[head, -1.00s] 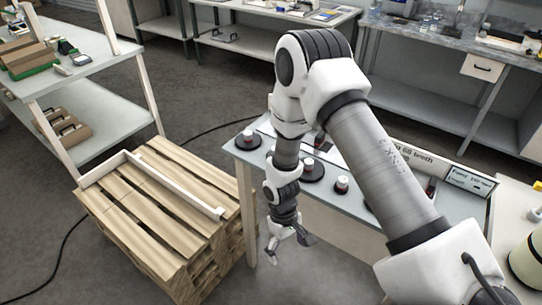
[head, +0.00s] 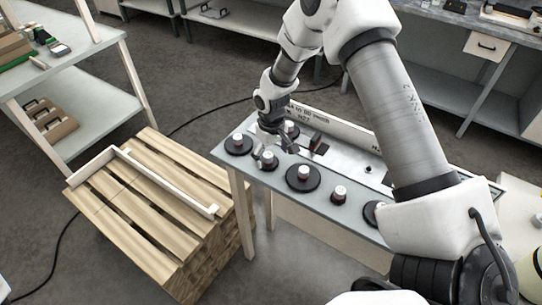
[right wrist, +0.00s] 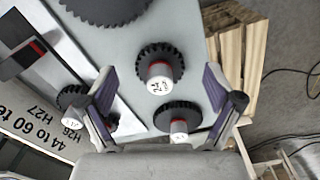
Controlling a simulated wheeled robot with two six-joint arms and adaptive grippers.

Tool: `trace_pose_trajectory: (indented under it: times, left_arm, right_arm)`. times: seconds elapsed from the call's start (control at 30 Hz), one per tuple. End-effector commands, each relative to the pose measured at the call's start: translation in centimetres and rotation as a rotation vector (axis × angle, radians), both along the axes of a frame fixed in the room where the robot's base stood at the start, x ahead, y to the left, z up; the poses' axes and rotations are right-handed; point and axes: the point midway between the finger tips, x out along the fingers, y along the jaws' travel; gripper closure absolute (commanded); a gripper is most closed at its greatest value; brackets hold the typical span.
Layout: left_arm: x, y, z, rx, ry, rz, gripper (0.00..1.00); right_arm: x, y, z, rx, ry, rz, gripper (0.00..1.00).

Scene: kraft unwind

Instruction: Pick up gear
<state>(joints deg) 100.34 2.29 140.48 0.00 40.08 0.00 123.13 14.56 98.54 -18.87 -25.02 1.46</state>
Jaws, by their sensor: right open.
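Several dark toothed gears with white-capped hubs stand on the grey bench top: a gear at the left end (head: 238,146), a larger gear (head: 303,179), a small gear (head: 339,195) and one partly behind my arm (head: 374,214). My right gripper (head: 270,150) is open, low over the left part of this row. In the right wrist view, a small gear with a red band and white cap (right wrist: 158,68) shows between the open fingertips, apart from both. Another gear (right wrist: 178,122) shows nearer the palm. The left finger partly hides a gear (right wrist: 70,100). My left gripper is out of view.
A labelled white panel (head: 325,125) runs along the bench's back edge. A wooden pallet (head: 150,205) stands left of the bench, with a white frame on it. A shelf unit (head: 85,110) stands at the far left. Bare floor lies between them.

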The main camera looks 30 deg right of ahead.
Motion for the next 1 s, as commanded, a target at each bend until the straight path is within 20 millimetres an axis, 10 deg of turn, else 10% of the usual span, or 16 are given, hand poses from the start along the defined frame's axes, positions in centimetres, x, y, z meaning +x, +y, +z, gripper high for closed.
trace_pose_trajectory:
  times: [0.3, 0.57, 1.0]
  left_arm:
    - [0.0, 0.0, 0.3, 0.0, -0.001, 0.0, 0.6]
    - [0.0, 0.0, 0.3, 0.0, 0.0, 0.0, 0.6]
    - [0.0, 0.0, 0.0, 0.0, -0.001, 0.0, 0.6]
  right_arm:
    - [0.2, 0.0, -1.6, -0.001, -0.002, 0.001, 0.09]
    - [0.1, 0.0, -1.6, -0.001, -0.001, 0.001, 1.0]
    - [0.0, 0.0, -1.7, -0.001, 0.001, 0.001, 1.0]
